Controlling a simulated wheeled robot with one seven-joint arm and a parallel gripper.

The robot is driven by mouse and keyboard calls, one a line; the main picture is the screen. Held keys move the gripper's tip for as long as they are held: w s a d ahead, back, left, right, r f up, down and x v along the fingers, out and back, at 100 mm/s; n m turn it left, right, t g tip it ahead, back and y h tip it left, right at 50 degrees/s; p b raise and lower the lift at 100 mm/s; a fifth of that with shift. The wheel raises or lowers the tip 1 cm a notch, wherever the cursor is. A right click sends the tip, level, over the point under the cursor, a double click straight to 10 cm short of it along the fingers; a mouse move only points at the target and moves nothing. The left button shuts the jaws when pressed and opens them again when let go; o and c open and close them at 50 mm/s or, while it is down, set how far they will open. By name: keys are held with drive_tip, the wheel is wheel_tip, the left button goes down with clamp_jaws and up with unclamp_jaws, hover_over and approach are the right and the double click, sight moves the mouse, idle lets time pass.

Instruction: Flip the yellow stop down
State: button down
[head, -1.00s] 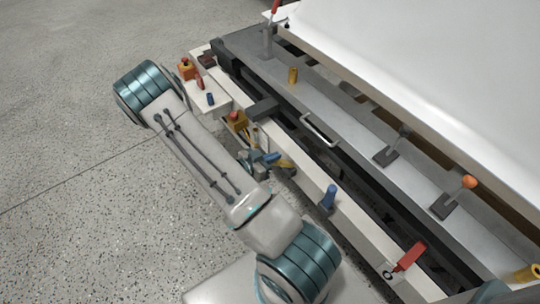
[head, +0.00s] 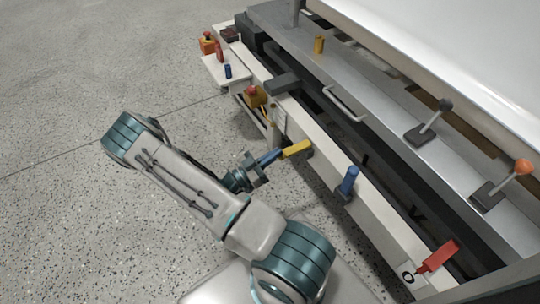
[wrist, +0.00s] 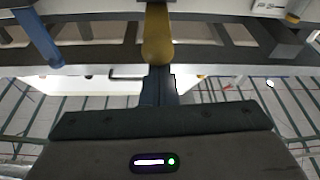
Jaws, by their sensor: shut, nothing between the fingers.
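The yellow stop (head: 297,149) is a small flat bar on the front of the white rail. It sticks outward from the rail towards my gripper. In the wrist view the yellow stop (wrist: 157,38) hangs at top centre, its rounded end just above the fingers. My gripper (head: 271,157) has blue fingers that are shut and empty. Their tips are at the stop's outer end; I cannot tell whether they touch it. In the wrist view the fingers (wrist: 158,85) are together, partly hidden behind the dark gripper body.
A blue stop (head: 349,181) stands upright farther along the white rail (head: 325,172), and a red stop (head: 437,256) is at the near end. Open floor lies left.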

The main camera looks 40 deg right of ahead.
drive_tip(key=shift+a+f+b, duration=0.2)
drive_tip(key=shift+f+b, duration=0.1)
drive_tip(key=shift+f, duration=0.35)
drive_tip(key=f+b+v, duration=0.1)
drive_tip(key=b+v, duration=0.3)
drive_tip(key=v, duration=0.5)
drive_tip(key=shift+d+f, duration=0.1)
drive_tip(key=shift+f, duration=0.05)
